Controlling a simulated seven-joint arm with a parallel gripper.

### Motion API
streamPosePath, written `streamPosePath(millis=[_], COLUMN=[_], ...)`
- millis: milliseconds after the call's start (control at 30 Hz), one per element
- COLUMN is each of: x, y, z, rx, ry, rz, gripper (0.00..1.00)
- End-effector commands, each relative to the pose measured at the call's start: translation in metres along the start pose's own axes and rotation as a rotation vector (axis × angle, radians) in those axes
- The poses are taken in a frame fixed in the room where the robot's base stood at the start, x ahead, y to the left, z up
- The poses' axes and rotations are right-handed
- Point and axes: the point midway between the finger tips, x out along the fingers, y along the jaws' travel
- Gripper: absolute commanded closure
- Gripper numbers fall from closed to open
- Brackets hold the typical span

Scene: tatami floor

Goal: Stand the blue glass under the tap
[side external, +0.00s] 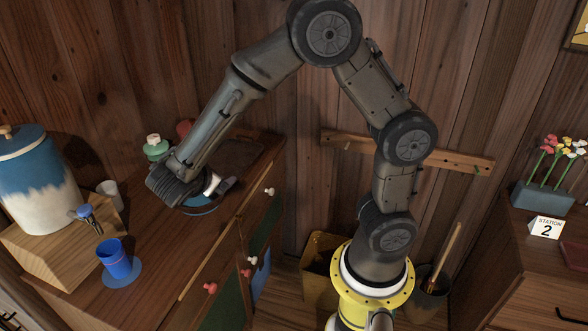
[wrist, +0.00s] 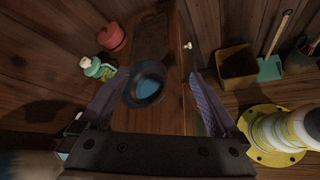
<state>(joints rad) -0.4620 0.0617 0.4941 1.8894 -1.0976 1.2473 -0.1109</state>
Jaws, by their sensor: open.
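The blue glass (side external: 115,260) stands upright on a flat round blue mat (side external: 132,279) on the wooden counter. The tap (side external: 88,215) sticks out from a blue-and-white dispenser (side external: 40,190), just above and left of the glass's mouth; I cannot tell if its spout is exactly over it. My gripper (side external: 212,192) is open, pointing down over the counter to the right of the glass and apart from it. In the wrist view my gripper (wrist: 158,76) has a round blue dish with a dark rim (wrist: 146,86) below and between its fingers. The glass is not seen there.
The dispenser sits on a wooden box (side external: 45,255), with a pale cup (side external: 110,194) behind the tap. A green-and-white container (side external: 155,148) and a red pot (wrist: 111,37) stand near the back wall. Bins stand on the floor right of the counter.

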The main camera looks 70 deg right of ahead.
Motion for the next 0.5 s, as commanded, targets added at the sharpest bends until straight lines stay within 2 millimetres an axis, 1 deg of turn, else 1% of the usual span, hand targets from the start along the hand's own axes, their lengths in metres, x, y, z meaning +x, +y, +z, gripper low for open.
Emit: streamPosePath(millis=[33,100,200,300,400,500], x=[-0.002,-0.007,-0.021,-0.04,-0.062,-0.082], y=[-0.013,-0.035,-0.067,-0.096,-0.118,-0.131], z=[0.028,0.054,0.081,0.099,0.108,0.112], rx=[0.124,0.284,0.518,0.759,0.985,1.171], ry=[0.047,0.118,0.227,0.347,0.47,0.58], rz=[-0.088,-0.205,-0.355,-0.485,-0.589,-0.661], gripper=[0.02,0.02,0.02,0.02,0.02,0.02])
